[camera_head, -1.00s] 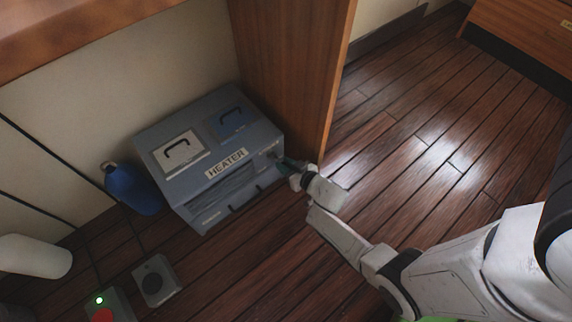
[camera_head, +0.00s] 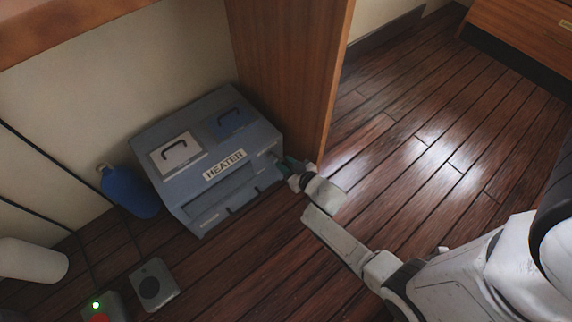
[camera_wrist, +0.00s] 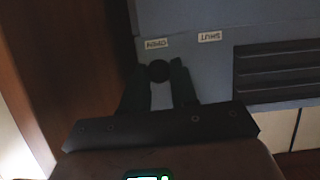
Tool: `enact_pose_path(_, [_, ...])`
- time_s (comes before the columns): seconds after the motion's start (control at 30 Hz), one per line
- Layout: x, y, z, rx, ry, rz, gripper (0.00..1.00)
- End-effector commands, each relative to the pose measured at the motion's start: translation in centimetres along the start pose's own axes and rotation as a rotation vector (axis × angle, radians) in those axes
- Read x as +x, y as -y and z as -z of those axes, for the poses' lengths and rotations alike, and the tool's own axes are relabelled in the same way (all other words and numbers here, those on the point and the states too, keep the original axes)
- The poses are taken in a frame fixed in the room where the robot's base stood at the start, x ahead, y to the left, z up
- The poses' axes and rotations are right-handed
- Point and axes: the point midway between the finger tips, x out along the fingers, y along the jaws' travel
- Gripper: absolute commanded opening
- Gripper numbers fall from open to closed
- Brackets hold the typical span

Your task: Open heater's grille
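The grey-blue box labelled HEATER (camera_head: 190,165) stands on the floor against the wall. Its front has a slatted grille (camera_wrist: 275,72), dark in the wrist view; the same grille area (camera_head: 235,190) looks lighter and open-fronted in the head view, though blurred. A small round black knob (camera_wrist: 160,71) sits on the heater's face, just below the upside-down OPEN label (camera_wrist: 157,43); the SHUT label (camera_wrist: 210,37) is to its right. My gripper (camera_wrist: 160,80) has one finger on each side of the knob and appears shut on it. In the head view my gripper (camera_head: 284,163) is at the heater's right end.
A wooden partition (camera_head: 290,70) rises close behind the heater's right end. A blue bottle (camera_head: 131,192) stands left of the heater. Two small boxes, one with a black button (camera_head: 151,287) and one with a green light (camera_head: 96,306), lie on the floor. Floor at right is clear.

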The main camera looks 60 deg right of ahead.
Motion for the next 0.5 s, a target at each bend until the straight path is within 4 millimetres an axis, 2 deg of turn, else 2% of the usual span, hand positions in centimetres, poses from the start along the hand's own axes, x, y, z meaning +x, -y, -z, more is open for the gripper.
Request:
enact_pose_path(0.03, [0.0, -0.07, 0.06, 0.001, -0.001, -0.001, 0.33])
enact_pose_path(0.17, [0.0, -0.04, 0.04, 0.001, -0.001, -0.001, 0.45])
enact_pose_path(0.5, [-0.64, -0.06, 0.05, 0.001, 0.001, -0.001, 0.46])
